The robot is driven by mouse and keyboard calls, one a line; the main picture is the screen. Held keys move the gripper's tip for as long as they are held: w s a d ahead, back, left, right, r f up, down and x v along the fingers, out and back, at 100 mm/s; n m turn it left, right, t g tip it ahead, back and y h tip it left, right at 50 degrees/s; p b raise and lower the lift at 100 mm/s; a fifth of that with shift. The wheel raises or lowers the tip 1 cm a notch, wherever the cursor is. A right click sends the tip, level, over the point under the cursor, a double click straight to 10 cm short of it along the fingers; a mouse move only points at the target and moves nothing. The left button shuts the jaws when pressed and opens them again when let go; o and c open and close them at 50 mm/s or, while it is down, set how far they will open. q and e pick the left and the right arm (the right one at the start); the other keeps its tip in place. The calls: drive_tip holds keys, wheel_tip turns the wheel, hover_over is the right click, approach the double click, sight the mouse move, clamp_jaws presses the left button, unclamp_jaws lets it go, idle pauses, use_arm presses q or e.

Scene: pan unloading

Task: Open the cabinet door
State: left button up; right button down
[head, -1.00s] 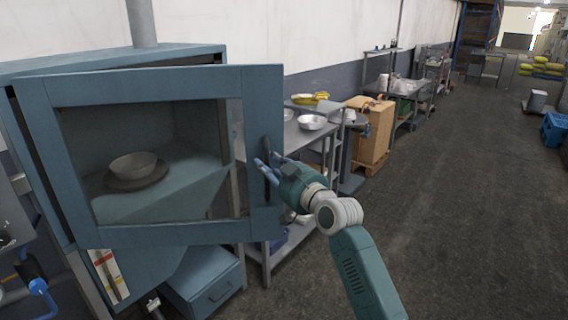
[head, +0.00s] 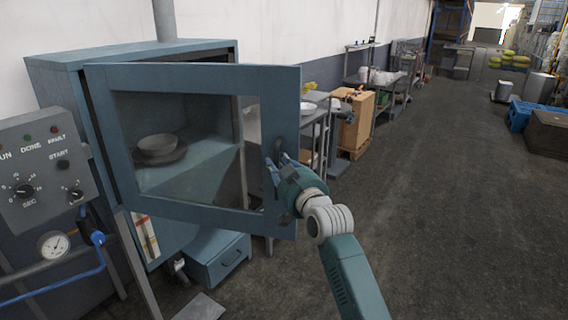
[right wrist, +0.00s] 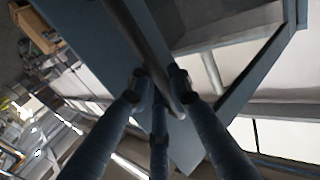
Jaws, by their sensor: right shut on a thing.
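The teal cabinet (head: 60,78) stands at the left in the head view. Its framed glass door (head: 200,78) is swung partly open toward me. A bowl (head: 158,146) on a plate (head: 160,160) shows inside, through the glass. My right gripper (head: 275,172) is shut on the door handle (head: 280,150) at the door's right edge. In the right wrist view its fingers (right wrist: 158,82) close around the dark handle bar (right wrist: 145,40). My left gripper is not in view.
A grey control panel (head: 45,165) with knobs, a gauge and a blue hose stands at the left. A teal drawer unit (head: 215,258) sits low below the door. Metal tables (head: 318,118) line the wall behind the door. The floor (head: 440,220) at the right is open.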

drive_tip(key=shift+w+d+r, duration=0.1)
drive_tip(key=shift+w+d, duration=0.05)
drive_tip(key=shift+d, duration=0.05)
drive_tip(key=c, duration=1.6)
unclamp_jaws()
drive_tip(key=shift+d, duration=0.1)
drive_tip(key=shift+c, duration=0.2)
drive_tip(key=v, duration=1.2)
drive_tip(key=shift+s, duration=0.2)
drive_tip(key=shift+d, duration=0.1)
drive_tip(key=shift+c, duration=0.5)
